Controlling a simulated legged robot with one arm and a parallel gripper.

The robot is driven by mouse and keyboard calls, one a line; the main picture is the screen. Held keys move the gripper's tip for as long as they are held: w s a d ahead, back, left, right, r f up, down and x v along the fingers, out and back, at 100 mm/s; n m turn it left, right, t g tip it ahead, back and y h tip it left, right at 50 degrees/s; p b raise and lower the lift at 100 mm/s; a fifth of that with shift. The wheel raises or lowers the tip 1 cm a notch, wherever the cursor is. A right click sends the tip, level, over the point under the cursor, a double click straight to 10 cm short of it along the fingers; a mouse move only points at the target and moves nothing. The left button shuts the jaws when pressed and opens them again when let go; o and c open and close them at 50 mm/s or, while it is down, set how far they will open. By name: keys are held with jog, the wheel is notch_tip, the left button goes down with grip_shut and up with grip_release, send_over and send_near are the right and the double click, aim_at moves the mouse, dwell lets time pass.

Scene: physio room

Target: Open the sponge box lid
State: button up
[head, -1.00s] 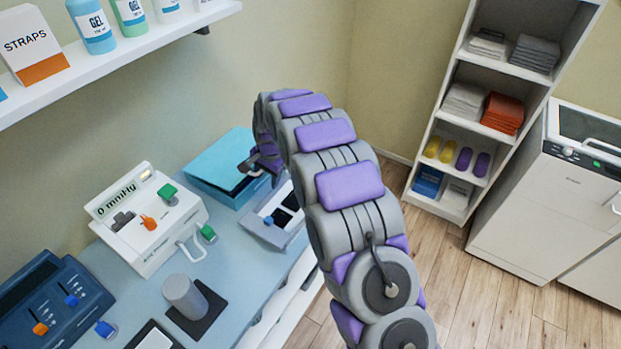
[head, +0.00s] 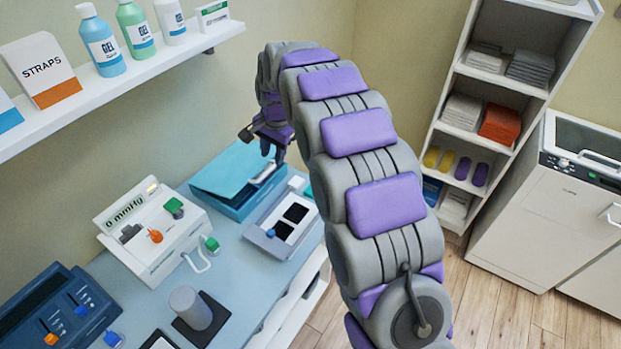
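The sponge box is the teal box (head: 222,178) at the back of the blue table, against the wall. Its lighter top looks like the lid. A dark and pale strip shows along its right side under the gripper; I cannot tell whether this is a gap under the lid. My gripper (head: 262,146) hangs over the box's right part, with its dark fingers spread apart and nothing seen between them. The arm hides part of the box's surroundings. Whether a finger touches the box cannot be told.
A white pressure device (head: 152,228) stands left of the box. A grey device with two dark pads (head: 283,222) lies close in front of it. A grey cylinder (head: 190,308) stands nearer. A wall shelf (head: 130,85) with bottles hangs above. Open shelving (head: 447,110) stands at right.

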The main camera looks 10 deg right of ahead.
jog(key=s+d+r+n+b, duration=0.1)
jog(key=s+d, duration=0.3)
jog(key=s, duration=0.2)
jog(key=s+d+r+n+g+b, duration=0.1)
jog(key=s+d, duration=0.4)
jog(key=s, duration=0.2)
jog(key=shift+s+r+h, duration=0.25)
jog(key=shift+h, duration=0.05)
